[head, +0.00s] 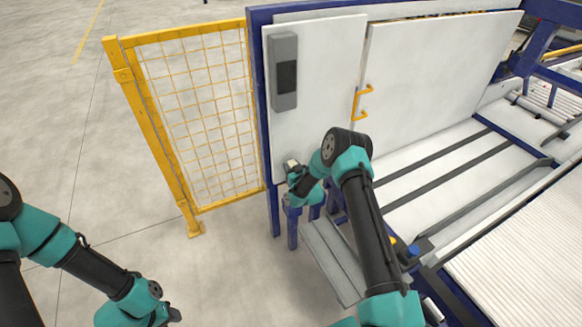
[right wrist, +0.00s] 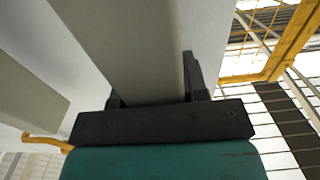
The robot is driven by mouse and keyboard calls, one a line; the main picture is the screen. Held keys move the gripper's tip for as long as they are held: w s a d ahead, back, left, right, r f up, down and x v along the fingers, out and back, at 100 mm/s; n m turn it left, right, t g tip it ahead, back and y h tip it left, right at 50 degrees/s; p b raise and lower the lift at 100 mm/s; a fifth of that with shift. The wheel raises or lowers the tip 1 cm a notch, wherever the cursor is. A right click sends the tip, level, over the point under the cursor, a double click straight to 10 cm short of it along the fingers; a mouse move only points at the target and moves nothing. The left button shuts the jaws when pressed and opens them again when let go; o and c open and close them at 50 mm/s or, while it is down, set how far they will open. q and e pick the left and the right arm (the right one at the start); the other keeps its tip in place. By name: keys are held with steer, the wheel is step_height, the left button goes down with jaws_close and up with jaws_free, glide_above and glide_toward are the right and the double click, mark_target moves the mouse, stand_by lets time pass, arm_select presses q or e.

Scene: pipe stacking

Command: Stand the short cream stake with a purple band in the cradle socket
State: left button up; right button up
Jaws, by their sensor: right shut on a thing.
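My right gripper (head: 292,172) is in front of the white panel, below the grey box. In the right wrist view its dark fingers (right wrist: 154,85) are shut on a pale cream-grey bar (right wrist: 125,40), which runs up out of the picture. A small pale end (head: 291,163) shows at the gripper in the head view. No purple band shows on the bar, so I cannot tell for sure that it is the stake. My left gripper (head: 168,314) is low at the left, partly cut off, and its jaws are unclear. I cannot make out the cradle socket.
A yellow mesh fence (head: 190,110) stands left of the white panel (head: 318,75) with its grey box (head: 285,72). A white door with a yellow handle (head: 360,102) is to the right. A conveyor bed (head: 520,250) fills the right side. The floor at left is clear.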

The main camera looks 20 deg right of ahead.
mark_target(287, 146)
steer(key=shift+c, duration=0.9)
steer(key=shift+r, duration=4.4)
